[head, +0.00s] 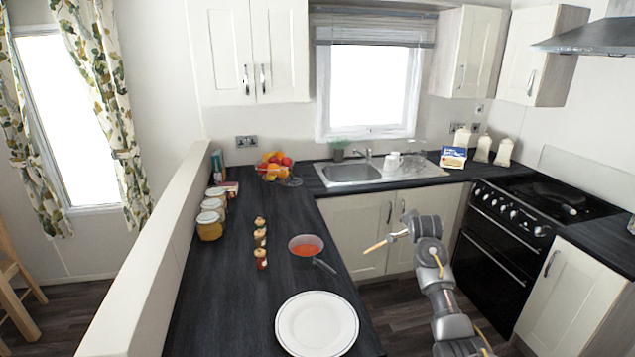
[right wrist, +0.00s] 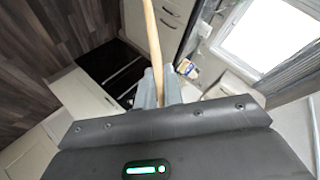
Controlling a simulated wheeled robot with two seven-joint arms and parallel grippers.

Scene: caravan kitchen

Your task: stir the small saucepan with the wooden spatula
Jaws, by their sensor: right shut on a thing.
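The small saucepan (head: 306,246) stands on the dark counter, with orange-red contents and its dark handle pointing toward the lower right. My right gripper (head: 399,234) is shut on the wooden spatula (head: 376,247), to the right of the saucepan and apart from it. The spatula points left toward the pan, over the floor gap beside the counter. In the right wrist view the spatula (right wrist: 153,45) rises from between the two grey fingers (right wrist: 160,90). My left gripper is not in view.
A white plate (head: 317,324) lies in front of the pan. Several small jars (head: 260,238) stand left of it, with larger jars (head: 209,226) by the low wall. A fruit bowl (head: 275,166) and sink (head: 350,173) are behind. The stove (head: 520,225) is at right.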

